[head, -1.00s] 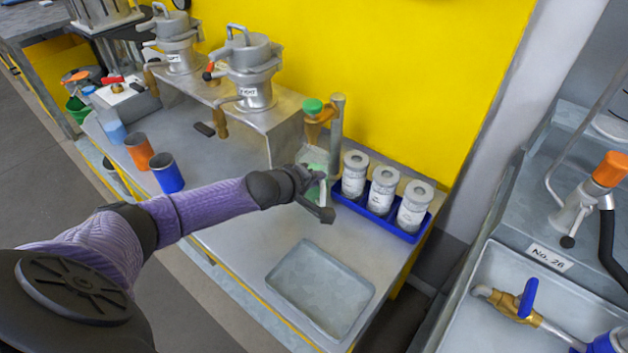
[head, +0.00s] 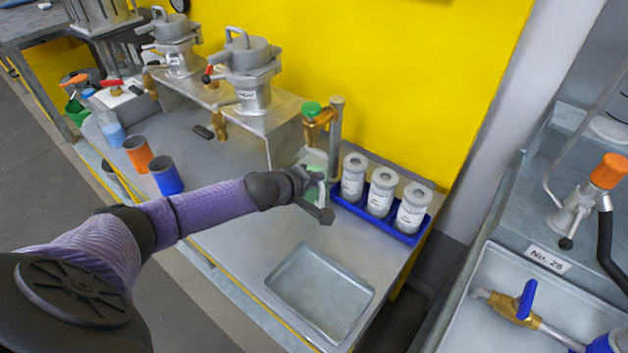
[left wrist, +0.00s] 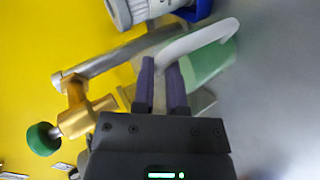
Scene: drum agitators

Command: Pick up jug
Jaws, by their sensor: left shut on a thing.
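The jug (head: 315,157) is a clear vessel with green in its lower part, below the green-topped brass tap in the head view. My left gripper (head: 314,186) covers part of it. In the left wrist view the jug's green body (left wrist: 208,62) lies just beyond the fingers, and its pale curved handle (left wrist: 200,38) passes at the fingertips. My left gripper (left wrist: 163,75) is shut on the jug, at the handle. Whether the jug's base touches the bench cannot be told. My right gripper is in neither view.
A blue tray (head: 347,206) with white labelled jars stands right of the jug. The tap (head: 318,118) and its steel post (head: 336,135) stand close behind. A shallow empty metal tray (head: 290,291) lies in front. Orange (head: 138,153) and blue (head: 166,175) cups stand left.

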